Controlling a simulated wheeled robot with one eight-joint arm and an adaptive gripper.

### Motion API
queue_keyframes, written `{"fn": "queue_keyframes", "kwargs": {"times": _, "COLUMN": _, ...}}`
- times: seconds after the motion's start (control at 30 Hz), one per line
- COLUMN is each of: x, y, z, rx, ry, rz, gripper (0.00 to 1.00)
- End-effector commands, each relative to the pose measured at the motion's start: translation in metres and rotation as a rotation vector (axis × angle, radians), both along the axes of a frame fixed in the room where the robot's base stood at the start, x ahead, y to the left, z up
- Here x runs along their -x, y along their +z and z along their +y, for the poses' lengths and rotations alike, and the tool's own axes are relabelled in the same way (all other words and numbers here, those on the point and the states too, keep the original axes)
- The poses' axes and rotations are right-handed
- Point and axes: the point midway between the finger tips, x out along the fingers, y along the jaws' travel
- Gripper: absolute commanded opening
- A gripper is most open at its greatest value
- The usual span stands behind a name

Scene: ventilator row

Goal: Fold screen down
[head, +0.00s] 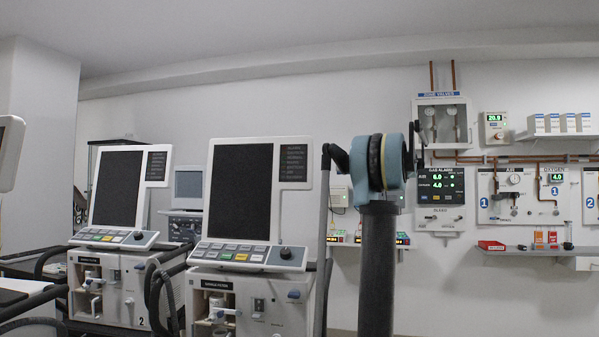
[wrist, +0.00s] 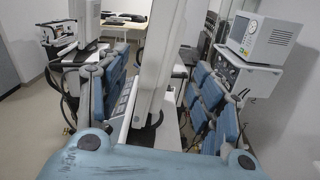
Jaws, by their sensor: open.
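The nearer ventilator's screen (head: 240,190) is a dark panel in a white frame, standing up and leaning slightly back above its keypad (head: 250,254). A second, similar screen (head: 117,188) stands upright on the ventilator to its left. In the wrist view, a pale upright panel (wrist: 156,60), apparently a screen seen edge-on, rises between the blue padded fingers of my gripper (wrist: 160,85). The fingers are wide apart, with a visible gap on the right; contact on the left cannot be told. In the head view my arm mostly hides the gripper.
Ventilator bodies (head: 235,305) with dark hoses and rails stand close together at left. A grey monitor (wrist: 262,40) stands right of my fingers in the wrist view. The back wall carries a gas alarm panel (head: 441,186), a valve box (head: 441,124) and shelves.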

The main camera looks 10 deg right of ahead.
Motion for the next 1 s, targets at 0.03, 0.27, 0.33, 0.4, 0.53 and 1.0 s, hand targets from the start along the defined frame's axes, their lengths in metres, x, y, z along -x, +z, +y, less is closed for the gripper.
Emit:
{"fn": "queue_keyframes", "kwargs": {"times": 0.03, "x": -0.001, "y": 0.001, "z": 0.001, "rx": -0.005, "ry": 0.0, "rz": 0.002, "gripper": 0.6}}
{"fn": "queue_keyframes", "kwargs": {"times": 0.27, "x": -0.008, "y": 0.001, "z": 0.028, "rx": -0.005, "ry": 0.003, "rz": 0.003, "gripper": 0.6}}
{"fn": "queue_keyframes", "kwargs": {"times": 0.33, "x": -0.012, "y": 0.001, "z": 0.04, "rx": -0.004, "ry": 0.004, "rz": 0.002, "gripper": 0.6}}
{"fn": "queue_keyframes", "kwargs": {"times": 0.4, "x": -0.015, "y": 0.001, "z": 0.052, "rx": -0.004, "ry": 0.003, "rz": 0.002, "gripper": 0.6}}
{"fn": "queue_keyframes", "kwargs": {"times": 0.53, "x": -0.022, "y": 0.001, "z": 0.074, "rx": -0.004, "ry": 0.003, "rz": 0.002, "gripper": 0.6}}
{"fn": "queue_keyframes", "kwargs": {"times": 1.0, "x": -0.043, "y": 0.001, "z": 0.148, "rx": -0.003, "ry": 0.003, "rz": 0.001, "gripper": 0.6}}
